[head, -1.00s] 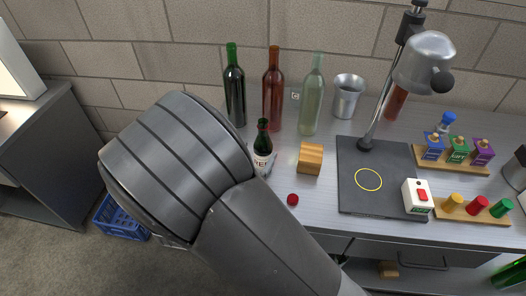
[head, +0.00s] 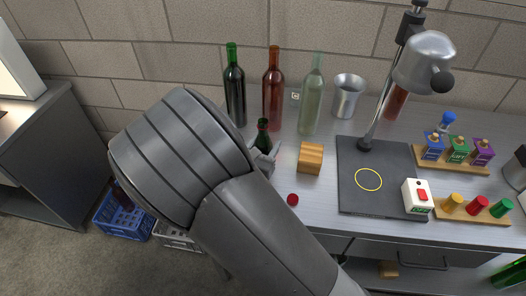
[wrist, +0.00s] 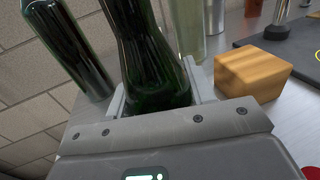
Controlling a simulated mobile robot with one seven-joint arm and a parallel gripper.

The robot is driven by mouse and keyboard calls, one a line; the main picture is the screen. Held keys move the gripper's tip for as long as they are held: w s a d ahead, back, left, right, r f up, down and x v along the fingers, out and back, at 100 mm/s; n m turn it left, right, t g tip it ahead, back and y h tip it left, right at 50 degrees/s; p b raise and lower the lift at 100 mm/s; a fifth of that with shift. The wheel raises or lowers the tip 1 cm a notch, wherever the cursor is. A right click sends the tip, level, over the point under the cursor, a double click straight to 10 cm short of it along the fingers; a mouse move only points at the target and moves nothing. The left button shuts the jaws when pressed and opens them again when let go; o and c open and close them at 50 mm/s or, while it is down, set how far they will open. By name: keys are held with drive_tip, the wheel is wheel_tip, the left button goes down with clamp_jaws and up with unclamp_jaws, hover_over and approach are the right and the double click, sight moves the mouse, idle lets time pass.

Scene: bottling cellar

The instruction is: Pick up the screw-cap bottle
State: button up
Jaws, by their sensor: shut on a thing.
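A small dark green bottle (head: 263,133) stands upright on the bench, left of the wooden block; my gripper hides its lower part in the head view. My gripper (head: 266,157) is at the bottle's body. In the wrist view the green bottle (wrist: 150,65) is between the two fingers of my gripper (wrist: 156,88), which are shut on it. Its base is hidden there, so I cannot tell whether it still touches the bench.
Tall dark (head: 235,88), red-brown (head: 273,90) and pale clear (head: 312,95) bottles stand close behind. A wooden block (head: 310,158) and a red cap (head: 292,199) are to the right. A metal cup (head: 347,97) and black lamp base (head: 376,190) lie further right.

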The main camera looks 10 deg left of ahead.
sight(266, 134)
drive_tip(key=c, duration=0.6)
drive_tip(key=shift+r, duration=0.2)
drive_tip(key=shift+c, duration=0.2)
drive_tip(key=shift+r, duration=1.85)
drive_tip(key=s+d+r, duration=0.1)
drive_tip(key=d+r, duration=0.6)
drive_tip(key=d, duration=0.4)
drive_tip(key=shift+d, duration=0.2)
drive_tip(key=shift+s+d, duration=0.1)
